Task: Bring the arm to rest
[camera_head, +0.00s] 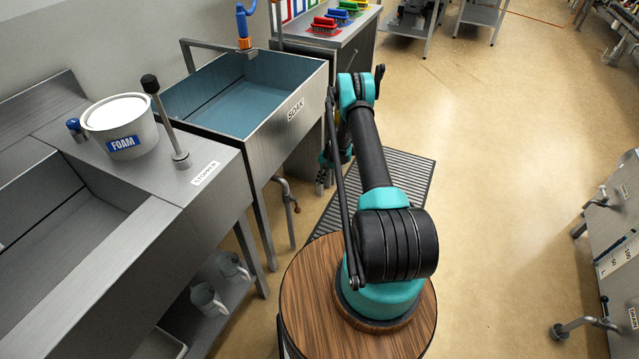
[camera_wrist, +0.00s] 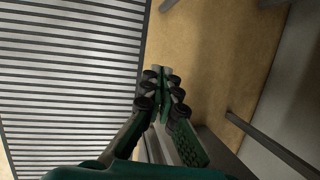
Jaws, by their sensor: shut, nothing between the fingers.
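My arm rises from the round wooden base in the head view and reaches forward and away, its far end bent downward beside the sink's right side. My gripper (camera_wrist: 162,90) shows in the wrist view with its green and black fingers together and nothing between them. It points down toward the floor, at the edge of the grey grating (camera_wrist: 70,75). In the head view the gripper is mostly hidden behind the arm and beside the sink.
The SOAK sink (camera_head: 290,122) stands left of the arm, close to its far end. A FOAM bucket (camera_head: 120,130) and a stopper post (camera_head: 166,125) stand on the steel counter. Brushes (camera_head: 325,24) lie on the far cabinet. Open floor (camera_head: 500,150) lies to the right.

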